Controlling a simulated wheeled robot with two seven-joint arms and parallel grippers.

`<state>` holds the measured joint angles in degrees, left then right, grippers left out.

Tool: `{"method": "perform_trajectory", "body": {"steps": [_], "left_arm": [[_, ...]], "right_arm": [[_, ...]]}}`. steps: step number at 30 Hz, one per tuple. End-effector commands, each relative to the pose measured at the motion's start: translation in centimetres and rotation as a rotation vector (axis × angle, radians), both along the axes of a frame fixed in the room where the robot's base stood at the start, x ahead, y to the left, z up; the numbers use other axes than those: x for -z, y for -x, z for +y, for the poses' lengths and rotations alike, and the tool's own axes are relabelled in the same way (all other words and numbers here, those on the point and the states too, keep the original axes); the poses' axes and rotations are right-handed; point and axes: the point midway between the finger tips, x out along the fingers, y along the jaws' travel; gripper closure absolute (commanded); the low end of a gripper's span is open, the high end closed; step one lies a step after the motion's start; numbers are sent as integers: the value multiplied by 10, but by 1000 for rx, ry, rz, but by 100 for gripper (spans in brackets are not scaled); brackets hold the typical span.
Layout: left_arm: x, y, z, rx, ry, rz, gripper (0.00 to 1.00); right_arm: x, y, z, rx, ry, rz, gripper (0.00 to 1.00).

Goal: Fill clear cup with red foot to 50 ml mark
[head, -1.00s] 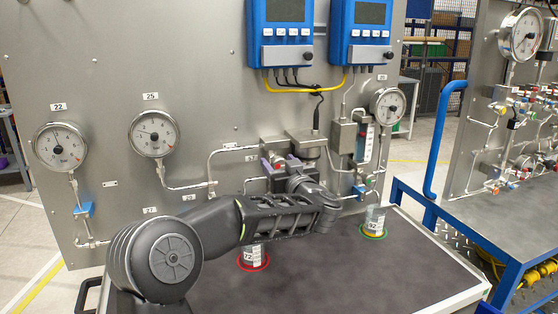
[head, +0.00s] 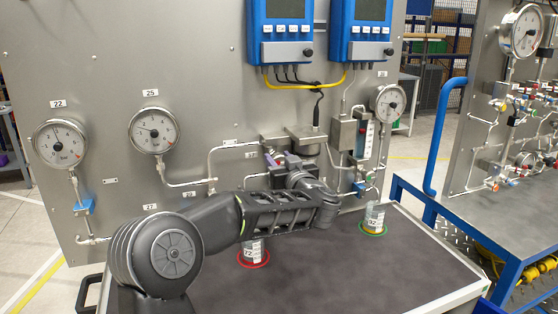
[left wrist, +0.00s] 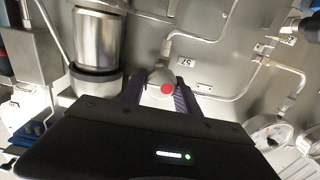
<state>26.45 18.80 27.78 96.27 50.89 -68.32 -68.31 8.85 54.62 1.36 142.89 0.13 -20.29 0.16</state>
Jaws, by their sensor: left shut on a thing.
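The clear cup with a red foot (head: 253,252) stands on the dark bench top, marked 72. My left forearm hides its upper part, so I cannot read its level or marks. My left gripper (head: 271,160) is beyond the arm, at the panel's piping. In the left wrist view its purple fingers (left wrist: 158,97) are shut on a pale round knob with a red dot (left wrist: 166,89), beside a metal cylinder (left wrist: 97,38). I cannot see whether liquid flows. My right gripper is not in view.
A second clear cup (head: 373,217), marked 92, has a green and yellow foot and stands at the right. Gauges (head: 60,143) and two blue control boxes (head: 280,28) are on the panel. The bench top (head: 365,270) is clear at the front right.

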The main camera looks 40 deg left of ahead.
Motion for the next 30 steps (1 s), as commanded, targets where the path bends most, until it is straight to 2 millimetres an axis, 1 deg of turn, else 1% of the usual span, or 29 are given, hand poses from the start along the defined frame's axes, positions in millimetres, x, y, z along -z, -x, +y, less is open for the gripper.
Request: {"method": "perform_trajectory", "body": {"steps": [5, 8, 12, 15, 23, 24, 30], "left_arm": [[1, 0, 0, 0, 10, -14, 100], [2, 0, -1, 2, 50, -72, 100], [3, 1, -1, 2, 134, -194, 100], [2, 1, 0, 2, 168, -242, 100], [1, 1, 0, 0, 172, -245, 100], [1, 1, 0, 0, 172, -245, 59], [1, 1, 0, 0, 171, -244, 42]], "right_arm": [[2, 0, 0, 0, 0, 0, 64], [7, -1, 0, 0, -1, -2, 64], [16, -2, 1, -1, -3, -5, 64], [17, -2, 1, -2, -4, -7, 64], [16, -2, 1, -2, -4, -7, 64], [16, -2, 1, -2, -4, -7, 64], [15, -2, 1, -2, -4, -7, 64]]}}
